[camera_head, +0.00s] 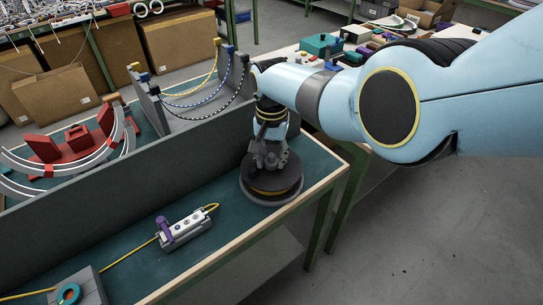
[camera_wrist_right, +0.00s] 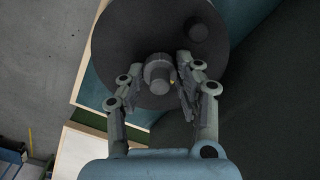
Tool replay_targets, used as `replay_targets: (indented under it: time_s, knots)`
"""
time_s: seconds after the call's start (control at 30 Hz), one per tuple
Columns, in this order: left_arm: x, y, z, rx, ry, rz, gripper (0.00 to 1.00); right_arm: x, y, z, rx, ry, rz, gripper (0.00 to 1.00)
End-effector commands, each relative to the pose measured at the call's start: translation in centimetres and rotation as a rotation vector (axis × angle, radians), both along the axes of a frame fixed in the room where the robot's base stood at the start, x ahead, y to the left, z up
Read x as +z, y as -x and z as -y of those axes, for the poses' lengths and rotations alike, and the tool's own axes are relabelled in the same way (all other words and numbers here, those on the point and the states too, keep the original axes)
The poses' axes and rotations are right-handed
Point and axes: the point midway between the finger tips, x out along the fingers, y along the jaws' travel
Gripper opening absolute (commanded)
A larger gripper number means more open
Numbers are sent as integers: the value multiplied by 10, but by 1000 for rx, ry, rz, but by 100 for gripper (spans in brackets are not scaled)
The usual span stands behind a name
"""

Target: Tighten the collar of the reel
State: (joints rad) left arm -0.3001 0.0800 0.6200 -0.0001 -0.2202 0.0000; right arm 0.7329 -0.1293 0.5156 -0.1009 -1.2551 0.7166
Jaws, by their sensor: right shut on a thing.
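The reel is a dark round drum with a yellow band, standing at the right end of the green bench; its rim (camera_head: 258,193) shows in the head view. In the wrist view its dark disc (camera_wrist_right: 125,35) fills the top, with a grey round collar (camera_wrist_right: 157,77) at its centre. My right gripper (camera_head: 268,160) points down over the reel. In the wrist view, its fingers (camera_wrist_right: 160,68) are on both sides of the collar and shut on it. The gripper hides part of the reel's top in the head view. My left gripper is not in view.
A grey wall (camera_head: 130,155) runs along the bench behind the reel. A grey block with a purple lever (camera_head: 163,228) and a yellow cord (camera_head: 130,254) lie left of the reel. A grey block with a teal ring (camera_head: 69,294) stands front left.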

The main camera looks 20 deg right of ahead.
Motion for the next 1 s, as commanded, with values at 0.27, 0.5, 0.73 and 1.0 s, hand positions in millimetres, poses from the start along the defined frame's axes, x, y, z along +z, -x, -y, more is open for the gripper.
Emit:
replay_targets:
  time_s: [0.27,0.5,0.73,1.0]
  knots:
    - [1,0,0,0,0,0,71,6,-6,1,-49,0,14,1]
    - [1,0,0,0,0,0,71,6,-7,1,-52,0,16,1]
    - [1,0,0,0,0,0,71,6,-6,0,-52,0,14,45]
    - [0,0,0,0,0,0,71,3,-3,0,-51,0,7,57]
